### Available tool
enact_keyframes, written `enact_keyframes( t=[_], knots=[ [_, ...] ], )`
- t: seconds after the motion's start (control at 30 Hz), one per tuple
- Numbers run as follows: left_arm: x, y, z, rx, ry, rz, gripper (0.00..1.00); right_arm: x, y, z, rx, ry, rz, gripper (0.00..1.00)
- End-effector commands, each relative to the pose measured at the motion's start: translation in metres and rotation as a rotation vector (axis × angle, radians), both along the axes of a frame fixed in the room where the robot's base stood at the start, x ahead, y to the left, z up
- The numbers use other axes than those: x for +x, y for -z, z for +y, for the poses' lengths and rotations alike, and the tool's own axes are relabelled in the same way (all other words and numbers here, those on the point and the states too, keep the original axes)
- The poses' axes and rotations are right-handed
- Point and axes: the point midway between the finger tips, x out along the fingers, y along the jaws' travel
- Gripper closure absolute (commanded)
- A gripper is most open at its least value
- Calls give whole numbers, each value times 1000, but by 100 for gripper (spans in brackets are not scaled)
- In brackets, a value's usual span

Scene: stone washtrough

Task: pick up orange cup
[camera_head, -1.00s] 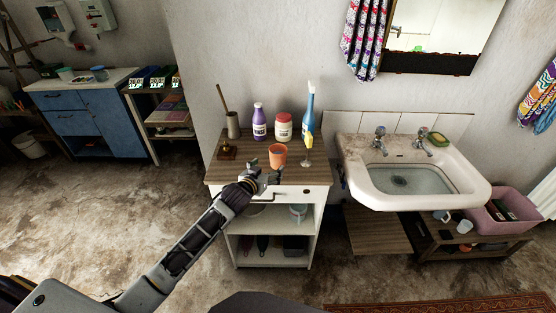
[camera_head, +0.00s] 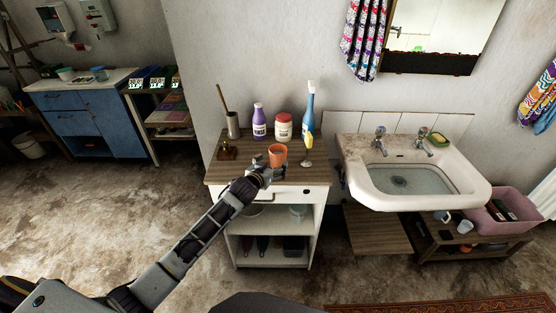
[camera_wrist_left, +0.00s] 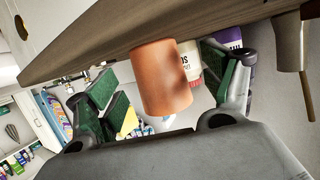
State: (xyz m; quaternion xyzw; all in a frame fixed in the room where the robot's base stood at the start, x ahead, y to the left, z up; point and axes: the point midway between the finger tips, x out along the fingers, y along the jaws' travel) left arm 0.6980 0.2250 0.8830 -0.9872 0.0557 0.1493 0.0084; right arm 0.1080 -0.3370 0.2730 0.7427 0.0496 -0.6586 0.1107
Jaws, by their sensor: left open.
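The orange cup (camera_head: 278,153) stands upright near the front of the wooden cabinet top (camera_head: 222,174). My left gripper (camera_head: 268,165) is open at the cup, with its fingers reaching toward the cup's near side. In the left wrist view the orange cup (camera_wrist_left: 161,78) lies between the two spread green-padded fingers of my left gripper (camera_wrist_left: 165,90), with a gap visible on each side. The cup's far side is hidden. My right gripper is not in view.
Close behind the cup stand a purple bottle (camera_head: 259,121), a red-lidded jar (camera_head: 283,127) and a blue bottle (camera_head: 308,112). A small yellow-topped item (camera_head: 308,150) stands just right of the cup. A brass object (camera_head: 227,152) sits at left. The sink (camera_head: 415,180) is to the right.

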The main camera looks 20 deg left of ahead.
Motion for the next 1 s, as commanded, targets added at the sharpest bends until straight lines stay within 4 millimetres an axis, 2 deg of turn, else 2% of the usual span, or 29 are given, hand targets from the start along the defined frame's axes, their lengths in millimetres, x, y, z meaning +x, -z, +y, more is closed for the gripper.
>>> enact_keyframes(
  t=[0.23,0.7,1.0],
  knots=[
    [10,0,-3,0,0,-1,18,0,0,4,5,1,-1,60],
    [45,7,-10,0,0,0,18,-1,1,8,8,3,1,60],
    [50,9,-10,0,0,0,18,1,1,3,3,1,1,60]
  ],
)
